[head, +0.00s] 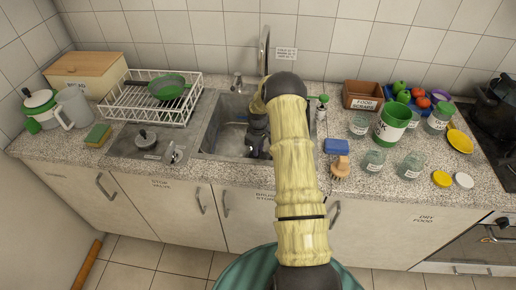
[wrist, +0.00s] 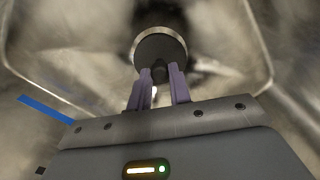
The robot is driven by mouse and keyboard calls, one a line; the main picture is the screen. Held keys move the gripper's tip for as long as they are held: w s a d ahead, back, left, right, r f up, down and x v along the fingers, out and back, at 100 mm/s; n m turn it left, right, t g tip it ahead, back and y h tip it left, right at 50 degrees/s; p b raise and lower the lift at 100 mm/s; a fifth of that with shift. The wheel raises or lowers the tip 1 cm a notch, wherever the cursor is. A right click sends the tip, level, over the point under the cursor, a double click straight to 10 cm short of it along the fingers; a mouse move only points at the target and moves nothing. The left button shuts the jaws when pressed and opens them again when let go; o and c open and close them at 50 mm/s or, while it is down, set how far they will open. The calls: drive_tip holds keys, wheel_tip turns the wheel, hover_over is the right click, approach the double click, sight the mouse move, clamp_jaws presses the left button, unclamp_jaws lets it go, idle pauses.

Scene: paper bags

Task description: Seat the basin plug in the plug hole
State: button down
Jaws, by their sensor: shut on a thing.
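The basin (head: 225,138) is a steel sink in the counter; its bright metal walls fill the wrist view (wrist: 65,60). My gripper (wrist: 160,72) reaches down into it, with two purple fingers shut on a small dark knob. The knob belongs to the basin plug (wrist: 160,48), a dark round disc with a pale metal rim, just beyond the fingertips. The plug hole is not visible; I cannot tell whether the plug is over it or touching the basin floor. In the head view my arm hides the right part of the basin, and the plug cannot be made out.
The tap (head: 264,48) rises behind the basin. A steel plate with a knob and valve (head: 147,143) and a white dish rack (head: 150,98) lie left. A blue sponge (head: 337,146), brush (head: 340,167) and several jars stand right. The front counter edge is clear.

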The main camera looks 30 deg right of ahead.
drive_tip(key=shift+f+b, duration=0.45)
drive_tip(key=shift+f, duration=0.25)
drive_tip(key=c, duration=1.2)
unclamp_jaws()
drive_tip(key=shift+r, duration=0.1)
drive_tip(key=shift+r+p, duration=1.2)
drive_tip(key=shift+r, duration=0.6)
drive_tip(key=shift+s+d+r+p, duration=0.15)
drive_tip(key=shift+r+p, duration=0.2)
drive_tip(key=shift+r, duration=0.4)
drive_tip(key=shift+f, duration=0.1)
